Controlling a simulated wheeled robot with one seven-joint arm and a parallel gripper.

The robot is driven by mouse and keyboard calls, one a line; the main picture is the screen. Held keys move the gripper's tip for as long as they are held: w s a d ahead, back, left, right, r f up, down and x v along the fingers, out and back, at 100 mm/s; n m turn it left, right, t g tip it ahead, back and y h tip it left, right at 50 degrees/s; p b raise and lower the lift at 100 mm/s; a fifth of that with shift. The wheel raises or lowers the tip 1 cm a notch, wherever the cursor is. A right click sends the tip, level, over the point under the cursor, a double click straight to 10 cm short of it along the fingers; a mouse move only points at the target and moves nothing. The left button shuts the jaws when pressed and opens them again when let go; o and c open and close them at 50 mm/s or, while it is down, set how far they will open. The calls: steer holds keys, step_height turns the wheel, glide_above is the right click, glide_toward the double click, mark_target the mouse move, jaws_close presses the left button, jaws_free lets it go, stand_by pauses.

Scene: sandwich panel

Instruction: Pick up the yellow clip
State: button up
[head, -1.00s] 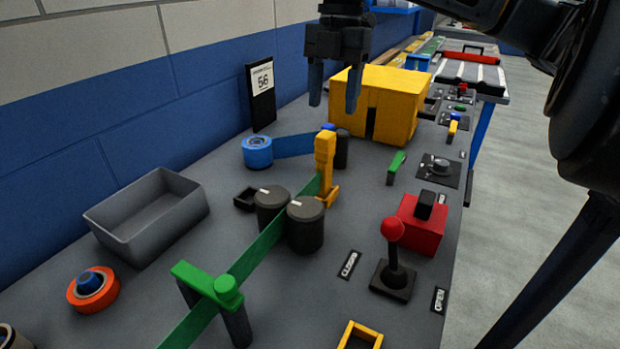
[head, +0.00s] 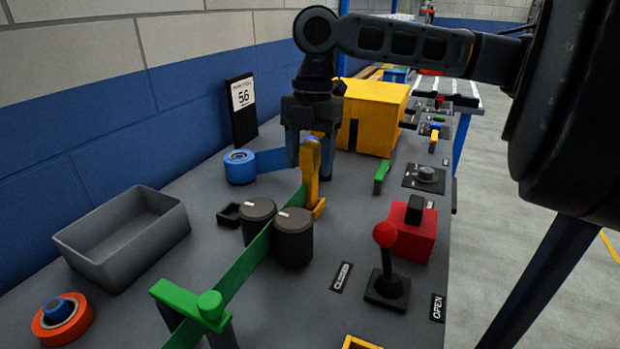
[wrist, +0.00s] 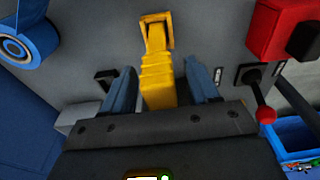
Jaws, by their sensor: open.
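The yellow clip (head: 313,165) stands upright on the grey bench in the head view, beside the far end of the green strip (head: 240,264). In the wrist view the yellow clip (wrist: 158,80) rises from a square yellow base between my fingers. My gripper (head: 310,172) points down just behind and around the clip's upper part. In the wrist view my gripper (wrist: 160,82) is open, with one blue-grey finger on each side of the clip. A gap shows on the right side; on the left the finger is close to the clip, and I cannot tell whether they touch.
Two black rollers (head: 276,234) stand in front of the clip. A blue tape roll (head: 239,168) is left, a yellow box (head: 373,116) behind. A red box (head: 410,238) and red-knobbed lever (head: 386,270) are right. A grey bin (head: 125,240) sits front left.

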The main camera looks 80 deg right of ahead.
jaws_close()
stand_by(0.5)
